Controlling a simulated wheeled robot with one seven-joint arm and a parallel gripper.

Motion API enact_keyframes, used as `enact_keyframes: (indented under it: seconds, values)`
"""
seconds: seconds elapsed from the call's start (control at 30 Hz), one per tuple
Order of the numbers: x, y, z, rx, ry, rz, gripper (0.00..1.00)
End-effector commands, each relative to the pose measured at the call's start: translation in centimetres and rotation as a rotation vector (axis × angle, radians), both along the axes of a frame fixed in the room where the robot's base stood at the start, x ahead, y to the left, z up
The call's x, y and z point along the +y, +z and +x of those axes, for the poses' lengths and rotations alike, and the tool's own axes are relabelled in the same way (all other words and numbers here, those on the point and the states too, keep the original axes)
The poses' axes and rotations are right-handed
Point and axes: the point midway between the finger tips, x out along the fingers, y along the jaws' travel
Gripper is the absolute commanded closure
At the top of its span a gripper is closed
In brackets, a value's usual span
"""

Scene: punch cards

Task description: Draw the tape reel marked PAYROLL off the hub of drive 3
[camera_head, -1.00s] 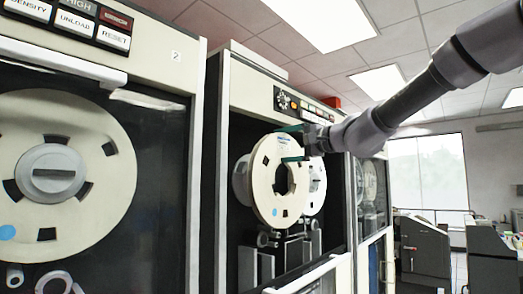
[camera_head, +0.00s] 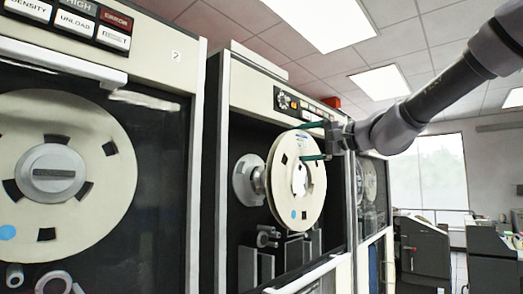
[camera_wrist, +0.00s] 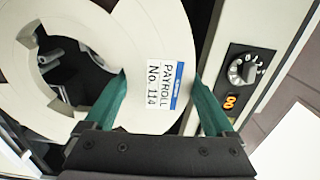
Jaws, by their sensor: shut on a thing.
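The cream PAYROLL reel (camera_head: 283,205) hangs in front of the second tape drive (camera_head: 262,90) in the head view, turned partly edge-on. Its label (camera_wrist: 163,85) reads PAYROLL No. 114 in the wrist view. My gripper (camera_head: 304,143) is shut on the reel's upper rim, one green finger above the rim and one lower on its face. The grey hub (camera_head: 245,180) shows bare to the left behind the reel. In the wrist view no hub fills the reel's centre opening. The exact gap between reel and hub is hard to tell.
A drive marked 2 (camera_head: 178,85) with its own reel (camera_head: 105,200) stands close on the left. A pale bar (camera_head: 315,272) crosses below the held reel. A control panel with a knob (camera_wrist: 243,70) is near the right finger. The open floor area lies right.

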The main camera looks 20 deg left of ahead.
Motion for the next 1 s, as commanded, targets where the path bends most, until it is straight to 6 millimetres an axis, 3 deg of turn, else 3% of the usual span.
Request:
enact_keyframes:
  seconds: [0.5,1.0]
  values:
    - [-4.3,0.2,-1.7,-0.002,-0.002,0.004,1.0]
    - [-4.7,0.2,-2.0,-0.002,0.0,0.004,1.0]
